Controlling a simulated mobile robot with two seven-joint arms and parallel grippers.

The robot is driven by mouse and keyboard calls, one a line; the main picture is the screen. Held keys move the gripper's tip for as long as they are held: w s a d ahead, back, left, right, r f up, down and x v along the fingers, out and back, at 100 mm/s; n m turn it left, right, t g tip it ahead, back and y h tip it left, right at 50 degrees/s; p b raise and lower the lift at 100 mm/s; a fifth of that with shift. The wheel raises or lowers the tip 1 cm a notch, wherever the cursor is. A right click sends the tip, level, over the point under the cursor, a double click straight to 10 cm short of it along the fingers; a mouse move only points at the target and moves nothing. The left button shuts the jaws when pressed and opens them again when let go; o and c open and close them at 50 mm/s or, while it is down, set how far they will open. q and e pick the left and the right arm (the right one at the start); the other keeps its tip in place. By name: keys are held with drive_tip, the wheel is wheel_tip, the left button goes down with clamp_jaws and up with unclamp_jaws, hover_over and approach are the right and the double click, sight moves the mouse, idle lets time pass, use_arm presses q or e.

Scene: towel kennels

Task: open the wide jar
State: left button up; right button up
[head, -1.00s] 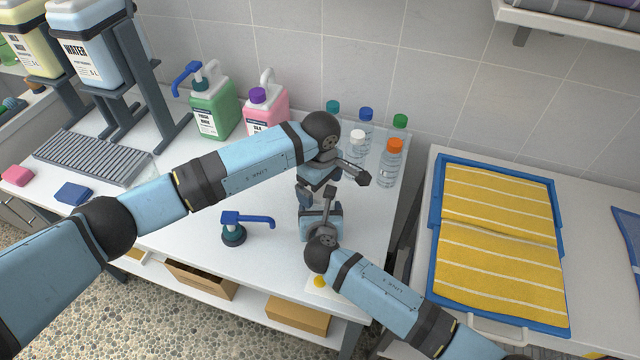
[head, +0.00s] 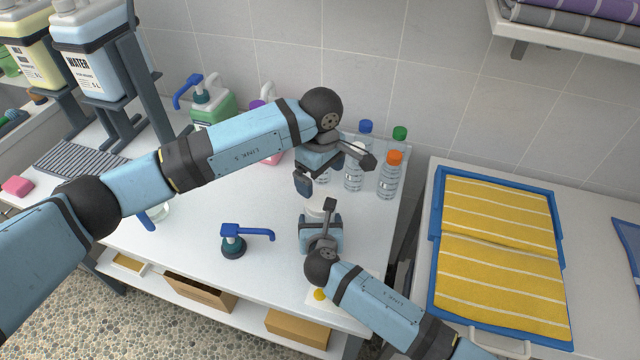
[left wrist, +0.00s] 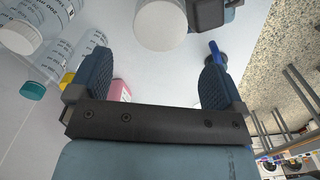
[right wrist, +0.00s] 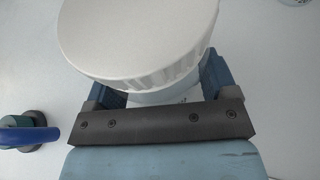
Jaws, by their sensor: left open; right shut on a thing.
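The wide jar is white with a broad ribbed lid; the lid (right wrist: 140,35) sits on the jar body (right wrist: 165,95) in the right wrist view. My right gripper (right wrist: 165,80) is shut around the jar body below the lid. In the head view the jar (head: 314,205) is mostly hidden by my right gripper (head: 320,220). My left gripper (head: 328,172) is open and empty, above and behind the jar. In the left wrist view the lid (left wrist: 160,22) lies beyond the open fingers (left wrist: 155,78), apart from them.
Clear bottles with blue, green and orange caps (head: 388,180) stand close behind my left gripper. A blue pump (head: 233,242) stands left of the jar. Green (head: 215,105) and pink jugs are at the back. A blue tray (head: 432,230) with yellow towels is right.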

sight(320, 200)
use_arm(q)
drive_tip(key=shift+f, duration=3.95)
drive_tip(key=c, duration=1)
drive_tip(key=o, duration=1.1)
drive_tip(key=shift+c, duration=0.2)
drive_tip(key=shift+r, duration=2.25)
use_arm(e)
drive_tip(key=o, duration=1.6)
drive_tip(key=shift+o, duration=0.2)
